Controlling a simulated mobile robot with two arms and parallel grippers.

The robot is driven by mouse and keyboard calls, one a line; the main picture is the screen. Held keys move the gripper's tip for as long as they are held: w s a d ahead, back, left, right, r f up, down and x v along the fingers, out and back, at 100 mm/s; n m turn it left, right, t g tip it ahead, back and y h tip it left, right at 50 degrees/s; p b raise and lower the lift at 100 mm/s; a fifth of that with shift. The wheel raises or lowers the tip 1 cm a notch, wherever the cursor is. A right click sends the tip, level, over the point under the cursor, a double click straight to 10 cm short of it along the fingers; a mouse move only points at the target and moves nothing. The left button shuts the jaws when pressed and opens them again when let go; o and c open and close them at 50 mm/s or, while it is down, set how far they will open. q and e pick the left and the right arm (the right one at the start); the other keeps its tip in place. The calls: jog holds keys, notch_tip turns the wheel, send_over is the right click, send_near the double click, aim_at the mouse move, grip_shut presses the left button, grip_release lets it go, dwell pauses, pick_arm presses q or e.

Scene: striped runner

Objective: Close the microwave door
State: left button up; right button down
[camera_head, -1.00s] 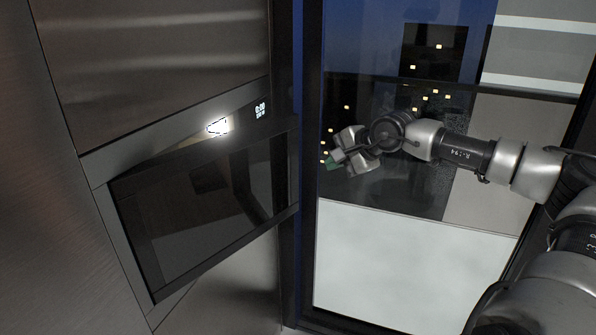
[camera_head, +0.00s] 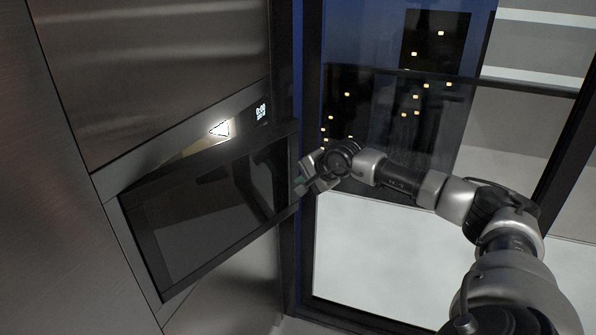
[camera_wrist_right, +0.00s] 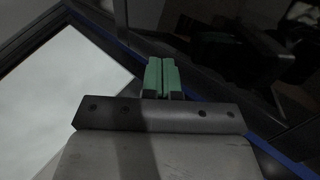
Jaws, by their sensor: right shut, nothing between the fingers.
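The microwave door (camera_head: 205,225) is a dark glass panel in a black frame, on the left side of the head view. It stands partly open, its right end swung out from the steel front. My right gripper (camera_head: 303,184) is close beside the door's right end; I cannot tell whether it touches. In the right wrist view its two green fingertips (camera_wrist_right: 162,76) are together with nothing between them. A dark shape at the upper right of that view is too dim to name surely. My left gripper is not in view.
The steel cabinet front (camera_head: 160,70) surrounds the microwave, with a lit clock display (camera_head: 261,111) above the door. A large window (camera_head: 400,260) with dark framing lies behind and to the right of my right arm.

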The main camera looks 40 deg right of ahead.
jog(key=shift+w+a+p, duration=0.15)
jog(key=shift+w+p, duration=0.15)
jog(key=shift+w, duration=0.6)
jog(key=shift+w, duration=0.15)
